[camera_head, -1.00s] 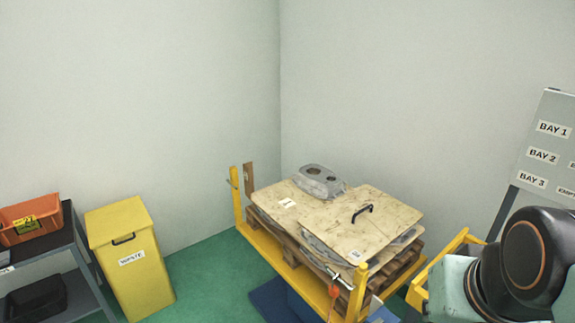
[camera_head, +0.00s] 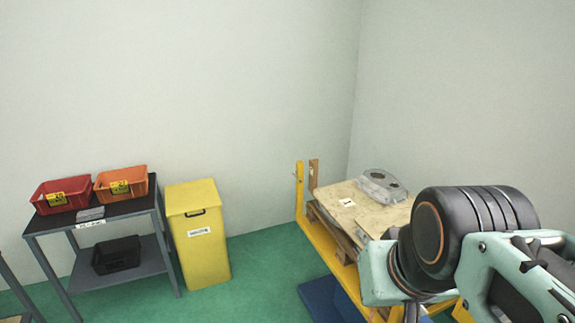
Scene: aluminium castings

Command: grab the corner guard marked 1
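A brown upright board (camera_head: 313,173) stands at the back left corner of the loaded pallet, beside a yellow post (camera_head: 299,190). It looks like a corner guard, but I cannot read a 1 on it. A small white label (camera_head: 347,202) lies on the pale top sheet (camera_head: 335,193) of the stack; its mark is too small to read. My arm fills the lower right and hides the front and right of the pallet. Dark parts at its right edge may belong to my gripper (camera_head: 535,265); I cannot make out fingertips or anything held. They appear well right of the board.
A grey casting (camera_head: 381,186) rests on the stack. A yellow waste bin (camera_head: 198,245) stands left of the pallet. Further left, a shelf table (camera_head: 103,216) holds a red bin (camera_head: 60,196), an orange bin (camera_head: 121,184) and a black bin (camera_head: 117,256). Green floor shows between bin and pallet.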

